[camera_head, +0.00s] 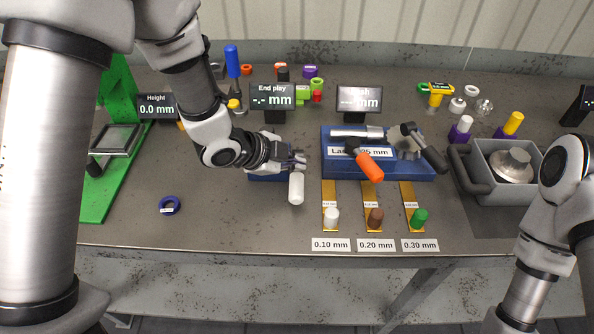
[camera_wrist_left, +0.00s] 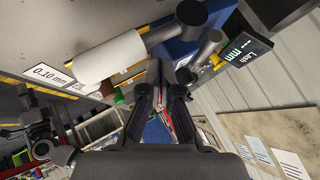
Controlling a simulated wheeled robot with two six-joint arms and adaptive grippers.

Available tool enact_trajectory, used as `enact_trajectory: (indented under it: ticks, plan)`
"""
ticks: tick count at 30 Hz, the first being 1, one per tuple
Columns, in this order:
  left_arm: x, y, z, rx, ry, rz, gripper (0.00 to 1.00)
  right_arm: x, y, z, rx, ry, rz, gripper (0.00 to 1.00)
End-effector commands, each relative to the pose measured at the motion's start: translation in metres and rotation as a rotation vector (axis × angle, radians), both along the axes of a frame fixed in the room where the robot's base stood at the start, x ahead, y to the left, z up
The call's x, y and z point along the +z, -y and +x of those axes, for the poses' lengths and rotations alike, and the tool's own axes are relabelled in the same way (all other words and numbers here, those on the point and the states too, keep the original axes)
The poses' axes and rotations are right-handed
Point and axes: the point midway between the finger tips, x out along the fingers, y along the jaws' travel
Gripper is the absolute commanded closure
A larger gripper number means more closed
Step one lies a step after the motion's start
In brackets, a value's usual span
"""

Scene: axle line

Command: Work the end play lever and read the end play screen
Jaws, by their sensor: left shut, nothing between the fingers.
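The end play lever has a white cylindrical handle (camera_head: 297,189) at the front right of a small blue fixture (camera_head: 266,178). The handle also shows large in the left wrist view (camera_wrist_left: 110,58), on a grey arm. My left gripper (camera_head: 298,161) is shut and empty, just behind and above the handle. Whether its fingers touch the lever I cannot tell. My left wrist hides much of the fixture. The End play screen (camera_head: 272,95) stands behind it and shows dashes before "mm", no number. My right arm is at the right edge; its gripper is out of view.
The larger blue lash fixture (camera_head: 400,172) with an orange handle (camera_head: 370,167) stands close on the right. Brass strips with coloured knobs lie before it. A blue ring (camera_head: 170,205) lies front left. A grey tray (camera_head: 480,187) stands at right. The front middle-left bench is clear.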

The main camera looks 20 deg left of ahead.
Motion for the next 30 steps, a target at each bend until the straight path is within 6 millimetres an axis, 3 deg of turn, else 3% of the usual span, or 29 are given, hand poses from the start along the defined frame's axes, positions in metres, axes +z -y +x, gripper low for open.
enact_trajectory:
  ticks: [30]
  plan:
    - [-0.010,0.000,0.000,0.000,0.000,0.000,1.00,-0.008,0.000,0.000,0.000,0.000,0.000,0.60]
